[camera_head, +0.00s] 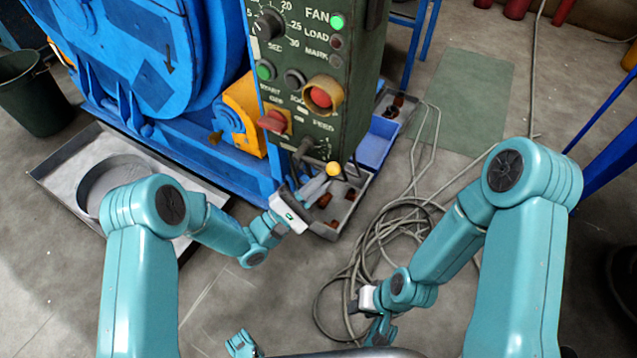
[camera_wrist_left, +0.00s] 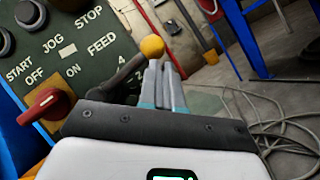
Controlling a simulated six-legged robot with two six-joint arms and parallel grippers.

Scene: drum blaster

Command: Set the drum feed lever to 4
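The drum feed lever is a dark rod on the green control panel (camera_head: 315,75), below the FEED label, ending in a yellow knob (camera_head: 333,169). In the left wrist view the knob (camera_wrist_left: 152,47) is just beyond my fingertips, and the rod slants up to it from the lower left. A "4" shows on the panel above the rod. My left gripper (camera_head: 322,180) has its grey fingers close together, with no clear grip on the knob; I cannot tell whether they touch it. My right gripper (camera_head: 368,300) hangs low over the floor, its fingers unclear.
A red switch (camera_head: 273,121) and a red button in a yellow collar (camera_head: 321,96) sit above the lever. A grey bin (camera_head: 340,205) with reddish-brown pieces and a blue bin (camera_head: 376,143) are below. Coiled cable (camera_head: 385,235) lies on the floor at right.

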